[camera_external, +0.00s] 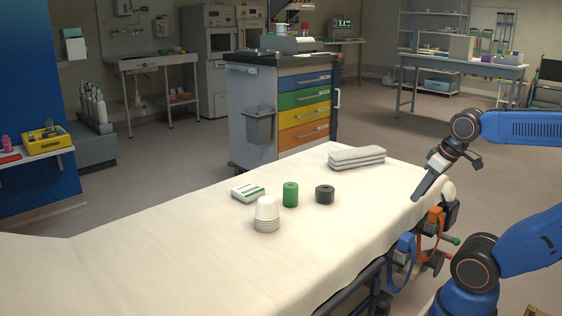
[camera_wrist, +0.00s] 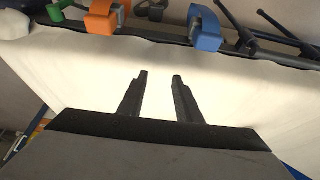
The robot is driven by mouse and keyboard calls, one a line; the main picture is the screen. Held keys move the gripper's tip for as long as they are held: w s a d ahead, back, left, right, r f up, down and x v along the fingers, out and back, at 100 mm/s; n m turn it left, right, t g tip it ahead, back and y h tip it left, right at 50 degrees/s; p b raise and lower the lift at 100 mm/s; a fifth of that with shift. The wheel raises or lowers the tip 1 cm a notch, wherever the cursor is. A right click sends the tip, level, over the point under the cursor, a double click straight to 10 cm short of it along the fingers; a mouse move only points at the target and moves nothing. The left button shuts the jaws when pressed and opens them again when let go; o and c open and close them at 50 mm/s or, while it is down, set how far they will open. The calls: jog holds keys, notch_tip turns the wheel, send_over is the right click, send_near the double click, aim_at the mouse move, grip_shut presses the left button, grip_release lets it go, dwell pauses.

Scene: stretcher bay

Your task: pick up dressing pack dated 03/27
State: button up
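A white pack with green stripes (camera_external: 248,193), which looks like a dressing pack, lies flat on the white-sheeted stretcher (camera_external: 170,265). Any date on it is too small to read. My gripper (camera_external: 416,198) is at the right edge of the stretcher, well to the right of the pack and apart from it. In the wrist view my gripper (camera_wrist: 160,76) shows two fingers spread apart with only bare sheet between them. The pack does not show in the wrist view.
White stacked cups (camera_external: 266,214), a green roll (camera_external: 290,194) and a dark roll (camera_external: 325,194) stand close to the pack. Folded grey cloths (camera_external: 356,157) lie farther back. Orange (camera_wrist: 104,18) and blue (camera_wrist: 205,28) clamps hang at the stretcher's side rail. The near sheet is clear.

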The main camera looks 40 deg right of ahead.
jog(key=shift+o, duration=0.4)
jog(key=o, duration=1.4)
jog(key=w+a+r+n+g, duration=0.1)
jog(key=w+a+r+n, duration=0.3)
jog(key=w+r, duration=0.6)
jog(key=w+a+r+n+g, duration=0.1)
jog(key=w+a+r+n, duration=0.4)
jog(key=w, duration=0.8)
jog(key=n+g, duration=0.3)
jog(key=n, duration=0.6)
send_over(248, 189)
notch_tip(248, 189, down, 3)
notch_tip(248, 189, down, 16)
jog(key=shift+w+f, duration=0.1)
jog(key=shift+f, duration=0.05)
